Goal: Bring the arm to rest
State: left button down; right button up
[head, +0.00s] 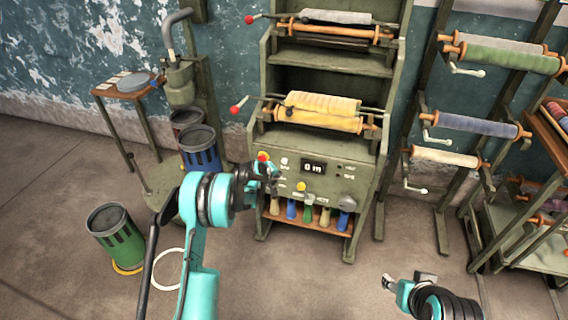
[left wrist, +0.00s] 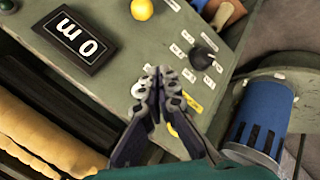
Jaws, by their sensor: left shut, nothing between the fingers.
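My left gripper (head: 270,172) is in front of the left part of the control panel (head: 325,185) on the green machine. In the left wrist view its two fingers (left wrist: 158,85) are together with nothing between them, in front of the panel. I cannot tell whether they touch it. My left arm is bent, reaching up from the bottom of the head view. My right gripper (head: 396,284) is low at the right, over the floor. It is small and partly hidden by its own wrist, so its jaw state is unclear.
The panel has a display (head: 314,167) reading "0 m", a yellow button (head: 301,187) and a grey knob (head: 347,201). A yellow roll (head: 320,112) sits above. A green bin (head: 117,236) and blue bin (head: 199,148) stand left; roll racks (head: 440,155) stand right.

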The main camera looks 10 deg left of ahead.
dwell(0.5)
pick_arm(q)
jog(key=s+d+r+m+y, duration=0.1)
jog(key=s+d+r+m, duration=0.1)
jog(key=s+r, duration=0.75)
jog(key=s+d+r+m, duration=0.2)
jog(key=s+d+r, duration=0.1)
jog(key=s+r, duration=0.65)
jog(key=s+d+r+m+g+y, duration=0.1)
jog(key=s+m, duration=0.4)
jog(key=s, duration=2.2)
jog(key=shift+d+m+g, duration=0.2)
jog(key=shift+m+g, duration=0.1)
